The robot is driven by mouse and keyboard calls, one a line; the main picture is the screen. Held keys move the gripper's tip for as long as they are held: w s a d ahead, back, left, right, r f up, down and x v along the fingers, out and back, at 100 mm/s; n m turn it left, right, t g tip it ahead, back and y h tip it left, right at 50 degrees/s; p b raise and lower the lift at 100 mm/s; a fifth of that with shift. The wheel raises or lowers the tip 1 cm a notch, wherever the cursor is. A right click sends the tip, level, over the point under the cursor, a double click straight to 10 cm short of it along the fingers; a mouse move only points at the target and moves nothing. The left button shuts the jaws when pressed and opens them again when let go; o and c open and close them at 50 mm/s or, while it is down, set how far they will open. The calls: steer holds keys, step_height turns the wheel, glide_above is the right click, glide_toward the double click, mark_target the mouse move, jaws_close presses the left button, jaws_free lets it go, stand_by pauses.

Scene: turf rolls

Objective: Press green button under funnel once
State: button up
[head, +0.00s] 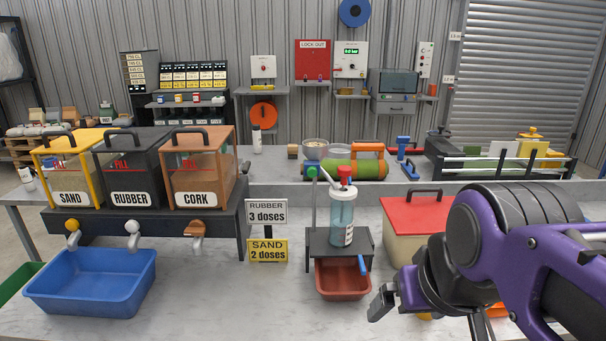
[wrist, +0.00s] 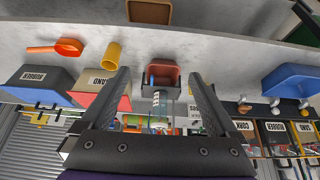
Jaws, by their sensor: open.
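My gripper (wrist: 160,76) is open and empty in the wrist view, its two fingers either side of the dispenser stand. In the head view my gripper (head: 381,303) is right of the stand and apart from it. The stand (head: 321,247) carries a clear bottle (head: 342,217) with a red cap, above a red-brown tray (head: 342,281). A blue lever (head: 362,265) hangs at its right front. A small green knob (head: 311,172) tops a thin post beside the bottle; I cannot tell whether it is the task's button. No funnel is clearly recognisable.
Sand (head: 70,190), rubber (head: 128,184) and cork (head: 196,179) hoppers stand left above a blue bin (head: 130,268). Two dose signs (head: 266,214) stand between. A red-lidded box (head: 415,213) stands right of the bottle. An orange scoop (wrist: 62,47) and yellow cup (wrist: 112,56) lie on the bench.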

jaws_close()
stand_by(1.5)
